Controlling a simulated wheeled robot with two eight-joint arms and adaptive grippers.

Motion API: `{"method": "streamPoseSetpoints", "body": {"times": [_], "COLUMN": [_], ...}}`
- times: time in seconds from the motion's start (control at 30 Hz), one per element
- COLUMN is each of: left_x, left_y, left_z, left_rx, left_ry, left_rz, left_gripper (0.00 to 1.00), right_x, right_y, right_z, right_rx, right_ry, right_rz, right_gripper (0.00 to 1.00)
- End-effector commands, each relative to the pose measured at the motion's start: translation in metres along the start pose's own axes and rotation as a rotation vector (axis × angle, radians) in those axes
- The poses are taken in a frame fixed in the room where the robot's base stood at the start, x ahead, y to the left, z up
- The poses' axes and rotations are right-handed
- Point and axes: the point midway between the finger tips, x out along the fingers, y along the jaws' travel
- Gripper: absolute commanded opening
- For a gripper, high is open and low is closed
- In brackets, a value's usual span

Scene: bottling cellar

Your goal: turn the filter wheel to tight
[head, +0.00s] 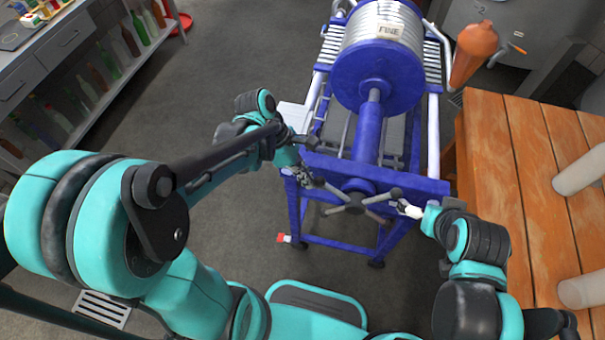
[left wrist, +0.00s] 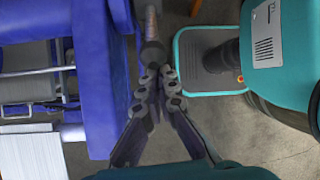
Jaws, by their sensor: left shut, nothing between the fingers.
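The filter wheel (head: 354,208) is a grey hub with several spokes ending in round knobs, on the near end of the blue filter press (head: 375,85). My left gripper (head: 306,181) is at the wheel's left side, by a spoke end. In the left wrist view its fingers (left wrist: 159,78) are shut with nothing between them, and their tips are right at a dark spoke knob (left wrist: 152,53). Whether they touch it I cannot tell. My right gripper (head: 404,208) is at the wheel's right side, close to a spoke; its fingers are too small to read.
A wooden table (head: 500,170) with pale cylinders stands at the right. An orange-brown vessel (head: 474,52) is beside the press. A shelf bench (head: 70,45) with bottles is at the far left. The floor left of the press is clear.

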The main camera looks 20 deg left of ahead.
Motion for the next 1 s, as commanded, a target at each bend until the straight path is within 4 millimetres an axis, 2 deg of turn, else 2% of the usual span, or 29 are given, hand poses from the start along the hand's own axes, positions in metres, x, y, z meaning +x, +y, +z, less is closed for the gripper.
{"method": "streamPoseSetpoints", "body": {"times": [0.03, 0.13, 0.6, 0.77, 0.9, 1.0], "left_x": [-0.007, -0.009, -0.007, 0.0, 0.013, -0.021], "left_y": [-0.003, -0.003, -0.002, 0.001, 0.006, 0.005], "left_z": [0.009, 0.014, 0.014, 0.004, -0.018, -0.011], "left_rx": [0.004, 0.001, -0.005, -0.005, -0.003, -0.003], "left_ry": [0.029, 0.077, 0.102, 0.102, 0.102, 0.102], "left_rz": [0.001, 0.01, 0.017, 0.017, 0.015, 0.015], "left_gripper": [0.0, 0.0, 0.0, 0.0, 0.0, 0.0], "right_x": [-0.01, -0.015, -0.015, -0.007, 0.009, -0.007], "right_y": [0.0, 0.0, 0.0, 0.0, 0.0, 0.0], "right_z": [-0.007, -0.011, -0.011, -0.005, 0.006, -0.005], "right_rx": [0.0, 0.0, 0.0, 0.0, 0.0, 0.0], "right_ry": [0.0, 0.0, 0.0, 0.0, 0.0, 0.0], "right_rz": [0.0, 0.0, 0.0, 0.0, 0.0, 0.0], "right_gripper": [0.96, 0.96, 0.96, 0.96, 0.96, 0.96]}}
